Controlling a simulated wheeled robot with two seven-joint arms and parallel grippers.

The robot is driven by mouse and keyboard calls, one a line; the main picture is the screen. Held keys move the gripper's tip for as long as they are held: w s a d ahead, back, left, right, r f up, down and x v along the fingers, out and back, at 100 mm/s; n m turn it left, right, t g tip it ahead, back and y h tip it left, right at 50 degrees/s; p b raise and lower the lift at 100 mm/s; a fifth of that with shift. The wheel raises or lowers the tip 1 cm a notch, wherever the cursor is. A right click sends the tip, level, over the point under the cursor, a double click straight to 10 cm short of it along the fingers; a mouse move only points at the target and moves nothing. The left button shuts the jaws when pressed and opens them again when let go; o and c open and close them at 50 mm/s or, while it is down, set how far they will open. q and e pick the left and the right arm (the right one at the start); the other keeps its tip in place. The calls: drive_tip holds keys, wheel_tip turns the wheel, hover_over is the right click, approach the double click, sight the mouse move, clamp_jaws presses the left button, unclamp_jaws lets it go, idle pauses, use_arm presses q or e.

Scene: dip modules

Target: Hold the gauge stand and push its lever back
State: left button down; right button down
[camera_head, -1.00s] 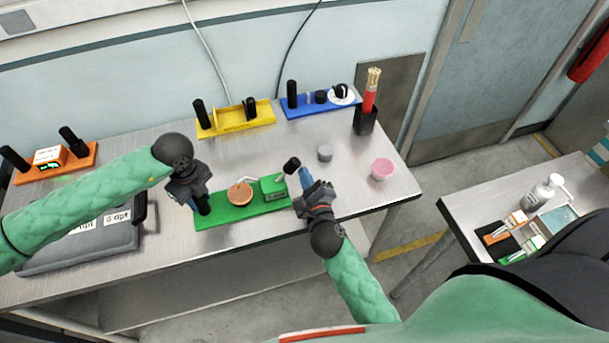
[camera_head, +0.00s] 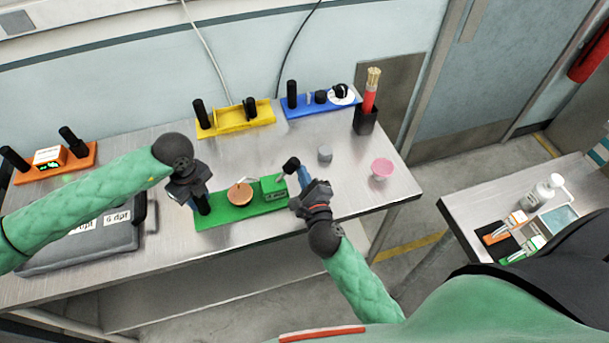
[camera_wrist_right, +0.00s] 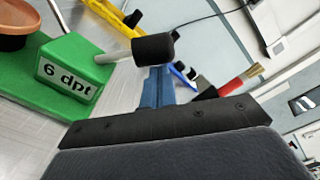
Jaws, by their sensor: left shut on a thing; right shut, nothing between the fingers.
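The gauge stand is a green base (camera_head: 240,211) on the table, with a copper-coloured round part (camera_head: 240,194) and a green block (camera_head: 273,189) labelled "6 dpt" in the right wrist view (camera_wrist_right: 68,86). A lever with a black knob (camera_head: 291,165) sticks out of the block; the knob also shows in the right wrist view (camera_wrist_right: 156,48). My left gripper (camera_head: 196,201) is shut on the black post (camera_head: 204,204) at the base's left end. My right gripper (camera_head: 302,178) is shut and empty, its blue fingers close beside the knob. Whether they touch it is unclear.
Yellow (camera_head: 236,121), blue (camera_head: 318,106) and orange (camera_head: 56,166) stands sit along the back and left. A grey cylinder (camera_head: 325,153), a pink cup (camera_head: 382,169) and a black holder (camera_head: 365,120) stand at right. A grey case (camera_head: 84,240) lies at left.

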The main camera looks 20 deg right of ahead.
sight(288, 172)
drive_tip(key=shift+a+r, duration=0.1)
drive_tip(key=shift+r, duration=0.05)
drive_tip(key=a+r+n, duration=0.1)
drive_tip(key=n, duration=0.1)
drive_tip(key=a+r+n, duration=0.1)
drive_tip(key=n, duration=0.2)
drive_tip(key=shift+a+r, duration=0.15)
drive_tip(key=shift+a+r+n, duration=0.15)
drive_tip(key=shift+a+n, duration=0.2)
drive_tip(key=shift+n, duration=0.15)
drive_tip(key=shift+a+r, duration=0.15)
drive_tip(key=shift+a, duration=0.3)
drive_tip(key=shift+s, duration=0.1)
drive_tip(key=s, duration=1.2)
